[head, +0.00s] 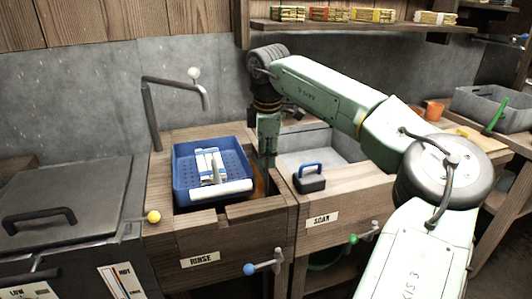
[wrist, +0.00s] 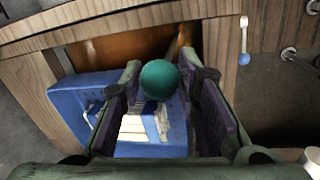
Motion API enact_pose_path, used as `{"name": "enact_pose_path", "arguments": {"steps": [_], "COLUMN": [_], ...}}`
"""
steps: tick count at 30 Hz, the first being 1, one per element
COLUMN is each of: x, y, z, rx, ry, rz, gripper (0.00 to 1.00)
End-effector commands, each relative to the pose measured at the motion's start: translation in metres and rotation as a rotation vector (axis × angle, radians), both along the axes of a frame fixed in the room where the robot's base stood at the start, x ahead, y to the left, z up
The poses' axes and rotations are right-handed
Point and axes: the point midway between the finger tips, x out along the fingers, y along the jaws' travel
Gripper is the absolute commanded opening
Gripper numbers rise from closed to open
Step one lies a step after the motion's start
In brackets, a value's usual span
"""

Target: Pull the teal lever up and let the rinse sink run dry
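The rinse sink (head: 235,212) is a wooden box with a "RINSE" label at the front; its brown inside (wrist: 125,47) shows in the wrist view. In the head view my gripper (head: 268,150) points down at the sink's back right corner, hiding the lever. In the wrist view my gripper (wrist: 160,75) has its fingers apart on either side of the knob. Whether they touch it is unclear. The water level cannot be made out.
A blue perforated basket (head: 183,189) with white pieces sits over the rinse sink, close to my gripper. A grey tap (head: 150,110) stands behind. The soak sink (head: 345,182) is to the right, with a blue-handled block (head: 310,183) on its edge. A blue-knobbed valve (head: 263,265) is in front.

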Motion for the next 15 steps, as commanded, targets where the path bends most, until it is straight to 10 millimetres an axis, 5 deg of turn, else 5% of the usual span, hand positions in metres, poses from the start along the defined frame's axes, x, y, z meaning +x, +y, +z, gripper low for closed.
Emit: {"name": "enact_pose_path", "arguments": {"steps": [15], "x": [-0.0003], "y": [0.0001], "z": [0.0], "rx": [0.0], "ry": [0.001], "rz": [0.0], "gripper": [0.0]}}
